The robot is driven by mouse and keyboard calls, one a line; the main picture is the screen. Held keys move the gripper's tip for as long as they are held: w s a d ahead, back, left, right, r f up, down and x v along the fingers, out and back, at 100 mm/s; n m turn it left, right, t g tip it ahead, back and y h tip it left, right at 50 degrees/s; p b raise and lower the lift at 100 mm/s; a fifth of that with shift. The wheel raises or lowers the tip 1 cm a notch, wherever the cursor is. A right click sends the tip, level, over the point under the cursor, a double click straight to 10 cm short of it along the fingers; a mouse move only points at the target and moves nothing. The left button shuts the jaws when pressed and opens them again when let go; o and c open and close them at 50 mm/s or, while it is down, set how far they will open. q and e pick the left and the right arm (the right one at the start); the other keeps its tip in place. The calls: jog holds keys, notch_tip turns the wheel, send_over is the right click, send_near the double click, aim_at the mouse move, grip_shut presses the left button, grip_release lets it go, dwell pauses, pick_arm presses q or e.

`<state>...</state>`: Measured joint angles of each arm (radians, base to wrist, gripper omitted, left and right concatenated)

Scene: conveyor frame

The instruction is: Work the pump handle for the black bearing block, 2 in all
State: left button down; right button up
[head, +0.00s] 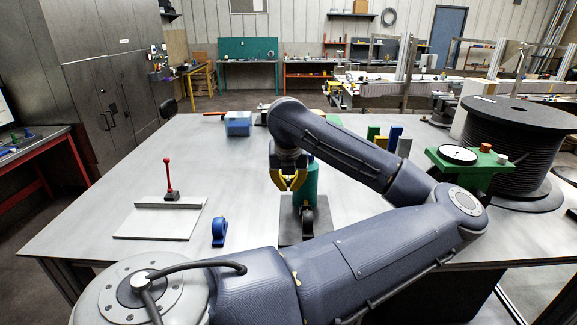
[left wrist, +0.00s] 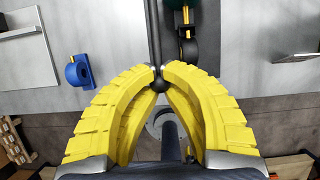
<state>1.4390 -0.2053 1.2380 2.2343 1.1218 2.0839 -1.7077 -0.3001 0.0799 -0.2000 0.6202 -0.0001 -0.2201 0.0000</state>
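A green pump (head: 311,182) stands on a dark base plate (head: 290,228) near the middle of the table, partly behind my left gripper. A black bearing block (head: 308,222) sits at the pump's front; it also shows in the left wrist view (left wrist: 188,46). The pump handle, a dark rod (left wrist: 153,35) with a round black knob (left wrist: 160,81), runs between my yellow fingers in the left wrist view. My left gripper (head: 290,186) has its fingertips (left wrist: 159,70) closed together on the handle by its knob. My right gripper is not in view.
A blue bearing block (head: 219,232) stands left of the pump. A grey plate with a red-knobbed lever (head: 168,177) lies farther left. A green gauge box (head: 472,168) and a large black cable spool (head: 520,140) stand at the right. A blue box (head: 238,123) sits at the back.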

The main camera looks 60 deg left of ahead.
pick_arm(q)
jog(key=shift+s+f, duration=0.1)
jog(key=shift+f, duration=0.2)
jog(key=shift+w+a+r, duration=0.15)
jog(key=shift+a+r, duration=0.05)
jog(key=shift+r, duration=0.9)
jog(key=shift+w+a+r, duration=0.2)
jog(key=shift+r, duration=0.85)
jog(key=shift+w+a+r, duration=0.15)
jog(key=shift+a+r, duration=0.05)
jog(key=shift+r, duration=0.9)
jog(key=shift+w+a+r, duration=0.25)
jog(key=shift+a+r, duration=0.05)
jog(key=shift+r, duration=0.35)
jog(key=shift+w+a+r, duration=0.2)
jog(key=shift+a+r, duration=0.1)
jog(key=shift+r, duration=0.3)
